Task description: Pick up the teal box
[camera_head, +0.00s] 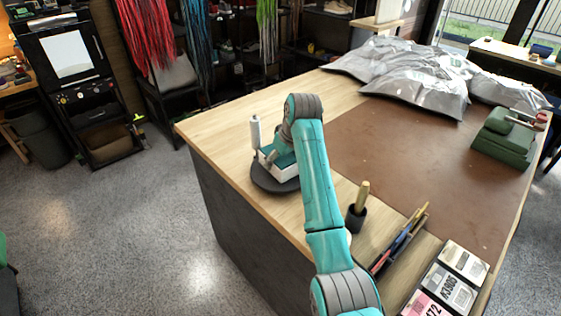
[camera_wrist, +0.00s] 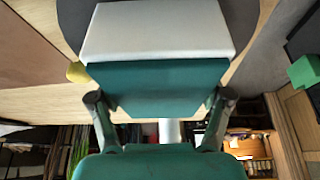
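The teal box (camera_wrist: 157,84) lies in front of my gripper in the wrist view, against a white box-like part (camera_wrist: 158,32). In the head view a little teal (camera_head: 286,160) shows beside and behind the white part (camera_head: 281,173), on a dark round stand (camera_head: 262,181) near the table's left edge. My gripper (camera_wrist: 160,96) has its two fingers wide apart, one at each side edge of the teal box. I cannot tell whether they touch it. In the head view my arm hides most of the gripper and part of the box.
A white bottle (camera_head: 255,132) stands close behind the box. A dark cup with a wooden-handled tool (camera_head: 357,213), a pen tray (camera_head: 391,247) and label cards (camera_head: 450,290) are to the right. A brown mat (camera_head: 420,150) is largely clear. Silver bags (camera_head: 415,75) lie at the back.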

